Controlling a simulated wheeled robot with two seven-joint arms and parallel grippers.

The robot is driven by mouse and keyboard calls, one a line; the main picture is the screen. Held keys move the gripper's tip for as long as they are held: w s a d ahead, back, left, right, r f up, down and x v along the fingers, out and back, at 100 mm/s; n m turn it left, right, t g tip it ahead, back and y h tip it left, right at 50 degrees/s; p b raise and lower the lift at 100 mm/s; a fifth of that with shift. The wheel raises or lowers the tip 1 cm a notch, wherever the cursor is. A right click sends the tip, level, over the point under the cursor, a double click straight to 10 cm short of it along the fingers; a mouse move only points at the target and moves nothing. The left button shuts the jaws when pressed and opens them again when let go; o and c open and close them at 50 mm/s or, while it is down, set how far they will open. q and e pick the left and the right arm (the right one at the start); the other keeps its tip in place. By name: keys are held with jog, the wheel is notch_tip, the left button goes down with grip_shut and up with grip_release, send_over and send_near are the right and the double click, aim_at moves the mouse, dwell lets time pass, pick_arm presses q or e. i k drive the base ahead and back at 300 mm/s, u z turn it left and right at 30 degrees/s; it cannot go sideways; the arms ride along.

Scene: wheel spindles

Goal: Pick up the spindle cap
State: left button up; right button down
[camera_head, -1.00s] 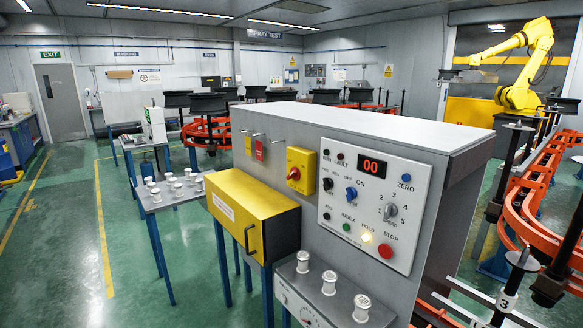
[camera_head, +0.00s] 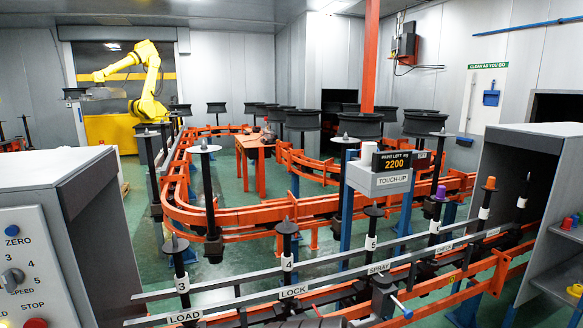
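Several upright black spindles with white number bands stand along the rail in front of me, among them spindle 3 (camera_head: 180,262), spindle 4 (camera_head: 287,240) and spindle 5 (camera_head: 372,225). Neither of my grippers is in view.
A grey rail labelled LOAD, LOCK and SPRAY (camera_head: 293,291) runs across the front. A TOUCH-UP box (camera_head: 378,182) reading 2200 stands behind it. A grey control cabinet (camera_head: 45,190) blocks the left. An orange track (camera_head: 240,215) with black wheels lies behind; a yellow robot arm (camera_head: 148,85) stands far left.

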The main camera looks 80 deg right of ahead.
aim_at(490, 183)
jog(key=z, duration=4.7)
jog(key=i, duration=4.2)
jog(key=u, duration=0.8)
